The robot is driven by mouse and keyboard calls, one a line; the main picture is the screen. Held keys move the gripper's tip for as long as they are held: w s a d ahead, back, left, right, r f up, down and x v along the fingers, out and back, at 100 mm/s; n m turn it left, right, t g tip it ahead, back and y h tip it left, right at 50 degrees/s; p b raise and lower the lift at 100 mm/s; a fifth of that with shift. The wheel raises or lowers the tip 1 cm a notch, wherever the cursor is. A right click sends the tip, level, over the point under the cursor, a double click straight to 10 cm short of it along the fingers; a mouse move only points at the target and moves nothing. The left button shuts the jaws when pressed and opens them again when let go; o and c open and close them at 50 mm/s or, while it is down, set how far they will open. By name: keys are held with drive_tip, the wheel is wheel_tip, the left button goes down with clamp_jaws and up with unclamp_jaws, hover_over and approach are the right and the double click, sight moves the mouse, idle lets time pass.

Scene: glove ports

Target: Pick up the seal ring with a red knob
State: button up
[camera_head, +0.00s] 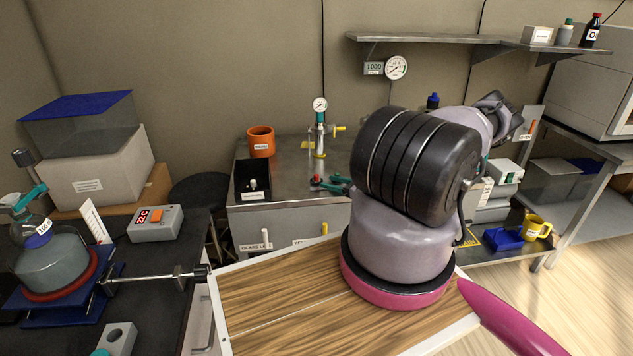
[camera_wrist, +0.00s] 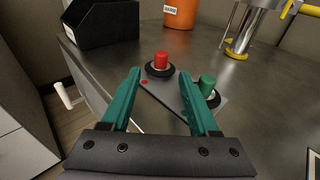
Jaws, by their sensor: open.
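The seal ring with a red knob (camera_wrist: 160,65) is a dark ring with a red cylinder standing up from it. It sits upright on a grey plate (camera_wrist: 168,94) on the metal bench. In the head view the red knob (camera_head: 317,178) shows small, just left of my fingertips. My gripper (camera_wrist: 159,75) is open and empty, its two teal fingers pointing toward the red knob, which appears between the tips. I cannot tell the remaining distance. A similar ring with a green knob (camera_wrist: 207,86) sits on the same plate, close to the right finger. In the head view my gripper (camera_head: 334,184) is partly hidden by my arm.
A black open bin (camera_head: 253,182) and an orange pot (camera_head: 261,142) stand left of and behind the plate. A metal gauge stand (camera_head: 320,135) rises behind it. The bench's front edge (camera_wrist: 88,82) is close on the left. Bare metal lies right of the plate.

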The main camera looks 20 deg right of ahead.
sight(316, 179)
drive_tip(key=x, duration=0.5)
drive_tip(key=shift+d+r, duration=0.1)
drive_tip(key=shift+r, duration=0.05)
clamp_jaws()
